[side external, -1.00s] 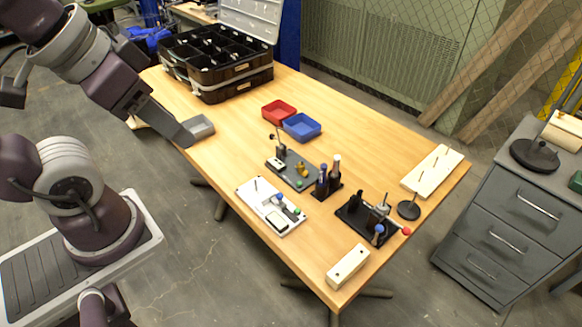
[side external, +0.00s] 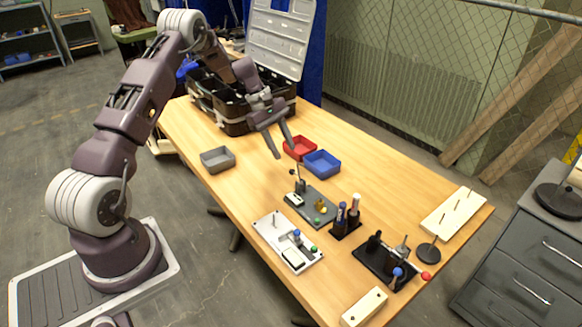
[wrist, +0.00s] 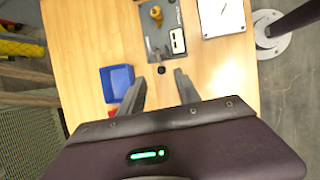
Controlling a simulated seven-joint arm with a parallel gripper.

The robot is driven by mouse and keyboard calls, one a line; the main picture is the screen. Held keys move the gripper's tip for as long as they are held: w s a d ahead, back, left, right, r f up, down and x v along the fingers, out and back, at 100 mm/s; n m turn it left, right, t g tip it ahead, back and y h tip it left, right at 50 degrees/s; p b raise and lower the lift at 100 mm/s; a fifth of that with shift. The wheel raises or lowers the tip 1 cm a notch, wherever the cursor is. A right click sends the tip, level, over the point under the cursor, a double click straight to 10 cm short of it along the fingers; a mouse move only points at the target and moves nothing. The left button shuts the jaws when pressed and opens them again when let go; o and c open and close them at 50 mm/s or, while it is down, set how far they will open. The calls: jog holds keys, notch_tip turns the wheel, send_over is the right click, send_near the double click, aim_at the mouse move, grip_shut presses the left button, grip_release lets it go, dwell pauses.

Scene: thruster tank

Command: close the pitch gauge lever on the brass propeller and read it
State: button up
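The small brass propeller (side external: 320,206) sits on a dark grey fixture plate (side external: 308,197) at mid-table. The propeller (wrist: 156,14) is near the top edge of the wrist view. A gauge post (side external: 300,184) with a black-knobbed arm stands at the plate's far-left end. The black knob (wrist: 161,71) shows just beyond my fingers in the wrist view. I cannot tell the lever's position. A white gauge block (wrist: 178,41) lies on the plate; its reading is too small to make out. My gripper (side external: 284,153) is open and empty, above the table behind the fixture.
Red (side external: 299,147) and blue (side external: 322,163) bins stand close to my fingers, and a grey bin (side external: 218,159) is to the left. The black organizer case (side external: 241,108) is behind. A white instrument plate (side external: 284,256), bottle stand (side external: 343,230) and black fixture (side external: 374,260) stand in front.

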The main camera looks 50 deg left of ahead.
aim_at(293, 172)
jog(key=x, duration=0.7)
jog(key=shift+f, duration=0.2)
grip_shut()
dwell(1.0)
